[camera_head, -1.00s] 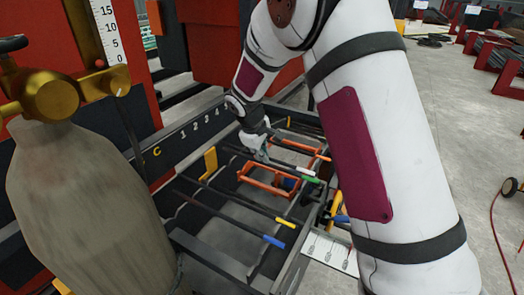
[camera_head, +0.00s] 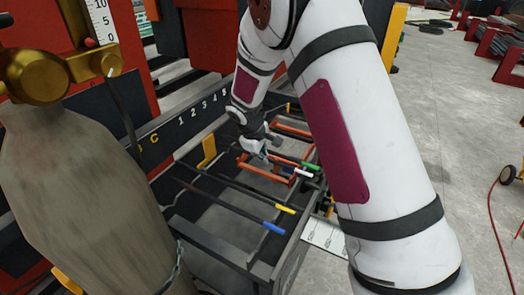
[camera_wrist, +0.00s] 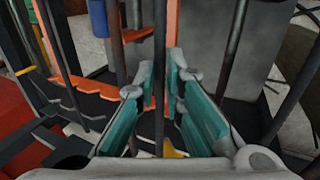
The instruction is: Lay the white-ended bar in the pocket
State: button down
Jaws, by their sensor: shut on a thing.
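In the head view the white-ended bar shows its white tip (camera_head: 304,173) beside the orange frame, just in front of the green tip of another bar. The bar's dark shaft runs left toward my gripper (camera_head: 262,150), which is shut on it over the rack. In the wrist view my gripper's teal-padded fingers (camera_wrist: 163,100) stand close together with a dark bar between them; its white end is not visible there. I cannot tell which opening is the pocket. An orange frame (camera_head: 262,173) lies below my gripper.
A green-tipped bar (camera_head: 311,165), a yellow-tipped bar (camera_head: 285,208) and a blue-tipped bar (camera_head: 274,228) lie across the dark rack (camera_head: 215,236). A yellow bracket (camera_head: 208,150) stands at the rack's back edge. A large cylinder (camera_head: 85,190) fills the left.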

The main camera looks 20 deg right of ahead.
jog(key=shift+f, duration=1.4)
jog(key=c, duration=1.6)
grip_release()
jog(key=v, duration=1.2)
